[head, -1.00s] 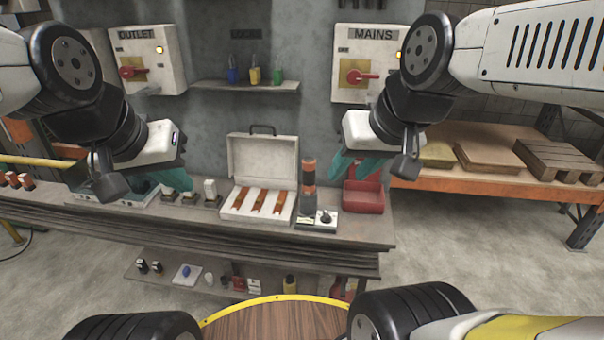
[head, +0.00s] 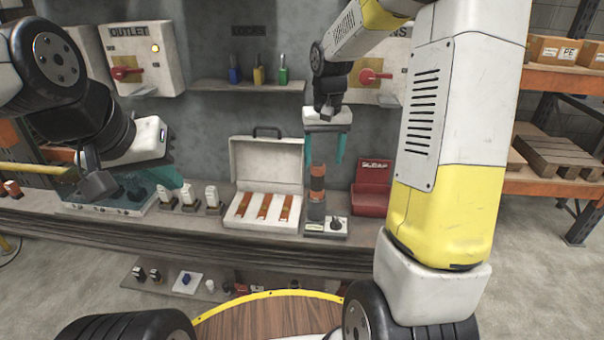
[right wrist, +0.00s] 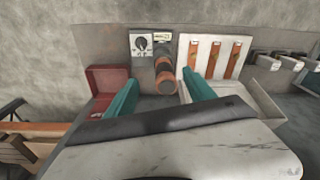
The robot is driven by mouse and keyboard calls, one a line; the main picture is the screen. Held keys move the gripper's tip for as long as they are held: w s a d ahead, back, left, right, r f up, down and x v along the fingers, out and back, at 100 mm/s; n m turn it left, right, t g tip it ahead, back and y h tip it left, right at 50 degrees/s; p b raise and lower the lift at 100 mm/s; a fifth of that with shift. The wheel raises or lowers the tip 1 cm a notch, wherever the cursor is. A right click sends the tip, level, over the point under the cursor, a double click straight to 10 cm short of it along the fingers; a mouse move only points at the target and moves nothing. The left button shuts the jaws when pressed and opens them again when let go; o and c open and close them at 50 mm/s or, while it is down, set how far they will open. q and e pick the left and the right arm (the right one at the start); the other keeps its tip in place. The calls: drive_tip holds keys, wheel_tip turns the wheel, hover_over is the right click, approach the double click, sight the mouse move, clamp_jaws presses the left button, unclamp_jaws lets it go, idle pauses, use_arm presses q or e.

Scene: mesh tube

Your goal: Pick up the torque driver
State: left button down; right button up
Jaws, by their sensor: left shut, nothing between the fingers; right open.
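The torque driver, most likely the black and orange upright cylinder (head: 316,190), stands on the bench behind a small pale unit with a black knob (head: 335,225). My right gripper (head: 325,163) is open and points down just above the driver's top. In the right wrist view, the driver (right wrist: 164,76) shows beyond and between the teal fingertips (right wrist: 160,78), closer to the right-hand finger. It is not gripped. My left gripper (head: 178,180) is shut and empty, over the left part of the bench.
An open white case (head: 240,160) with several orange-brown strips stands left of the driver. A red bin (head: 371,200) is close on its right. Several white-topped items (head: 190,198) stand left of the case. A shelf with padlocks (head: 250,86) is above.

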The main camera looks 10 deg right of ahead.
sight(318, 163)
drive_tip(key=shift+g, duration=0.4)
drive_tip(key=w+f, duration=0.1)
drive_tip(key=f, duration=0.1)
drive_tip(key=w+f, duration=0.2)
drive_tip(key=shift+w+a+f, duration=0.15)
drive_tip(key=shift+w+a, duration=0.05)
drive_tip(key=shift+w, duration=0.05)
drive_tip(key=shift+f, duration=0.3)
wheel_tip(318, 163, down, 7)
drive_tip(key=shift+a+f, duration=0.1)
drive_tip(key=shift+f, duration=0.05)
clamp_jaws()
